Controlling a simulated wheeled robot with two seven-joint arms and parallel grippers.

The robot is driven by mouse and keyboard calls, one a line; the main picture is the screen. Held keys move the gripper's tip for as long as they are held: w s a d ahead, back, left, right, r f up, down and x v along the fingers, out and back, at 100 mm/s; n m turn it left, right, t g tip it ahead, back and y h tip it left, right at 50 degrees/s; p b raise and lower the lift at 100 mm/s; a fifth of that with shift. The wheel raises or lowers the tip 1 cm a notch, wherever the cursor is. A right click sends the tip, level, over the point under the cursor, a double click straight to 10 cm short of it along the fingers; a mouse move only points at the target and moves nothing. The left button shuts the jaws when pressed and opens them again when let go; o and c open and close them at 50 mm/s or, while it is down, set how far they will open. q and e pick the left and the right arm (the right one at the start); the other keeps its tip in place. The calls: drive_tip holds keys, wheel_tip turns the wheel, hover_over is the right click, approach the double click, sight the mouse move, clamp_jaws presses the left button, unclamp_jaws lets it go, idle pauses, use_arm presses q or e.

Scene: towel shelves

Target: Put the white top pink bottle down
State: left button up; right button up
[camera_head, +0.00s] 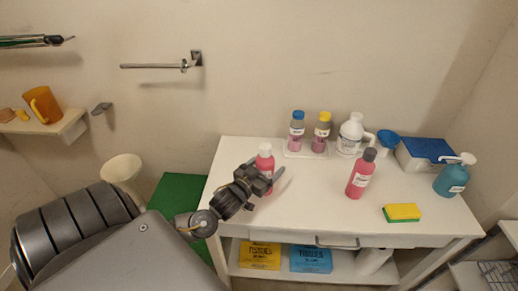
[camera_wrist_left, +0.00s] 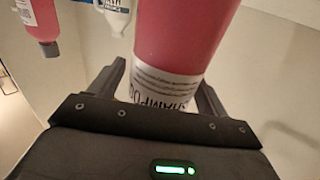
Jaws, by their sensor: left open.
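The white-top pink bottle (camera_head: 265,162) stands upright on the left part of the white table (camera_head: 305,185). My left gripper (camera_head: 269,182) is open at this bottle, with its fingers on either side of it. In the left wrist view the pink bottle (camera_wrist_left: 180,50) fills the middle, between the two open fingers (camera_wrist_left: 163,92). Its white label with dark lettering faces the gripper. Whether the fingers touch it, I cannot tell. My right gripper is not in view.
A dark-capped pink bottle (camera_head: 361,174) and a yellow-green sponge (camera_head: 402,212) are to the right. Behind stand a blue-capped bottle (camera_head: 297,132), a yellow-capped bottle (camera_head: 321,131) and a white jug (camera_head: 351,135). A teal pump bottle (camera_head: 454,176) stands far right. The table's middle is clear.

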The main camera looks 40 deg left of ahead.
use_arm(q)
drive_tip(key=s+b, duration=0.1)
drive_tip(key=s, duration=1)
drive_tip(key=shift+s+d+b, duration=0.25)
drive_tip(key=shift+d+b, duration=0.1)
